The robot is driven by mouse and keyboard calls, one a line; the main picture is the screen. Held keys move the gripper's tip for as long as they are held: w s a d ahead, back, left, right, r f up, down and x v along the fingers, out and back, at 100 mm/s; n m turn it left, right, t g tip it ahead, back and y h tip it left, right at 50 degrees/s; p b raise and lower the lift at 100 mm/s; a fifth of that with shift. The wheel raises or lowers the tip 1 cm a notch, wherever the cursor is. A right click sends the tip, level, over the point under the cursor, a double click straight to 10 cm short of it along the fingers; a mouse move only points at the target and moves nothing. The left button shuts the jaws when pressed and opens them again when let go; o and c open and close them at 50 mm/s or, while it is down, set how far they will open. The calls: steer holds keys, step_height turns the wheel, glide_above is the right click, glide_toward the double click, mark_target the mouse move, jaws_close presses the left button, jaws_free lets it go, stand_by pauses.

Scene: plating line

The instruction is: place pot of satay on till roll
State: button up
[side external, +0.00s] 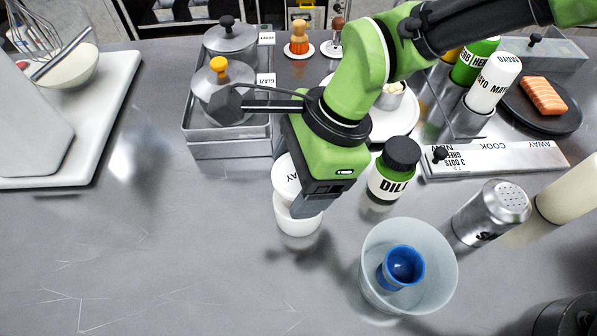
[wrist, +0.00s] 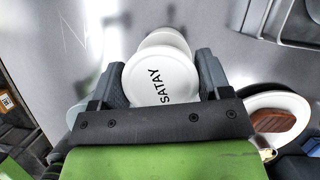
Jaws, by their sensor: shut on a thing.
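The pot of satay (wrist: 160,78) has a round white lid marked SATAY. My gripper (wrist: 160,85) is shut on it, with one dark finger on each side. In the side view the white pot (side external: 284,178) shows beside my gripper (side external: 305,200), which hides part of it. A white round thing, apparently the till roll (side external: 297,222), is just below and nearer the camera on the grey worktop. Its pale edge (wrist: 165,38) shows past the lid in the wrist view. I cannot tell whether the pot touches it.
A dill jar (side external: 388,182) stands close right of my gripper. A translucent bowl with a blue cup (side external: 404,265) and a metal shaker (side external: 490,212) are at the front right. A metal tray with pots (side external: 230,150) is behind left. The worktop at front left is clear.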

steer(key=shift+f, duration=0.35)
steer(key=o, duration=1)
steer(key=shift+f, duration=0.1)
steer(key=shift+c, duration=0.2)
steer(key=v, duration=1.2)
steer(key=shift+w+d, duration=0.1)
steer(key=shift+d, duration=0.05)
